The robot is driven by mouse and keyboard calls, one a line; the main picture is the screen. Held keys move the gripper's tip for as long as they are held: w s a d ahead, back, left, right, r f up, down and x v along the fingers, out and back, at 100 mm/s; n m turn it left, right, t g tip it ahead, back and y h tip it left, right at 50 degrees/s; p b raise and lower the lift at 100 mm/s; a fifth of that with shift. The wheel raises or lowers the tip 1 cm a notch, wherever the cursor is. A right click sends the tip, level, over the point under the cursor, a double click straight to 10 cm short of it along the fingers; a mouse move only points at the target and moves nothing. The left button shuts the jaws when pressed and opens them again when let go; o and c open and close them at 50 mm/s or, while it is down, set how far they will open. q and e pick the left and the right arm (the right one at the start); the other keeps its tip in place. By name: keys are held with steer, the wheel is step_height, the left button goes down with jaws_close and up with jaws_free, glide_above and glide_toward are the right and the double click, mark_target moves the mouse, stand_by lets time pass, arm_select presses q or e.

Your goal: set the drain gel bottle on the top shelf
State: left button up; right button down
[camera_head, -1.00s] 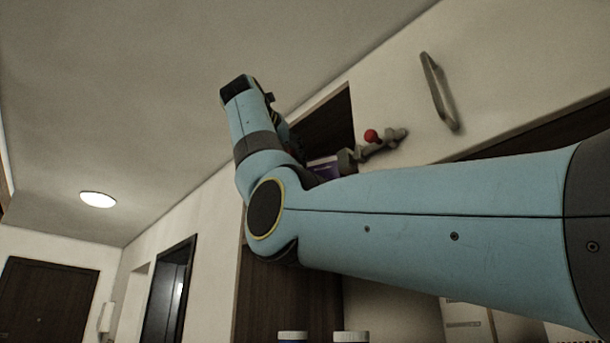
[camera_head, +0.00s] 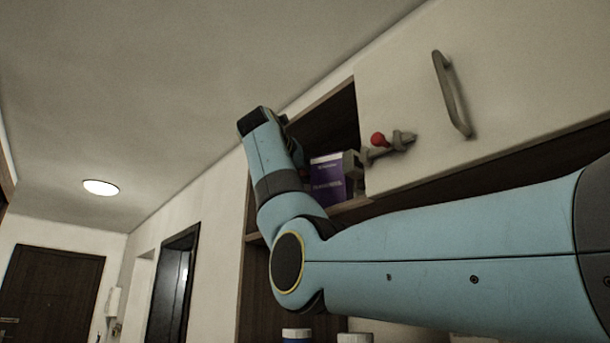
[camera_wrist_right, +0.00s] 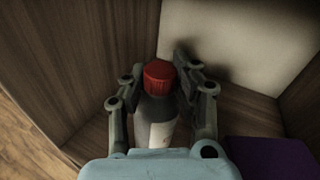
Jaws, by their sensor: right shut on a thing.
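In the right wrist view, my right gripper (camera_wrist_right: 158,78) is shut on the drain gel bottle (camera_wrist_right: 156,112), with one finger at each side. I cannot tell whether the bottle's base touches the shelf. In the head view, the top shelf (camera_head: 350,207) is the open cabinet bay at upper centre. My left gripper is not in view.
A purple box (camera_head: 328,185) stands on the shelf right of my wrist; it also shows in the right wrist view (camera_wrist_right: 268,158). Bottle caps (camera_head: 296,334) show at the bottom edge.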

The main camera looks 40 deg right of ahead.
steer(key=c, duration=1)
jaws_free()
steer(key=shift+f, duration=0.1)
steer(key=shift+a, duration=0.1)
steer(key=b+v, duration=0.3)
steer(key=v, duration=0.3)
steer(key=b+v, duration=0.3)
steer(key=v, duration=0.2)
steer(key=shift+s+a+r, duration=0.2)
steer(key=shift+a, duration=0.15)
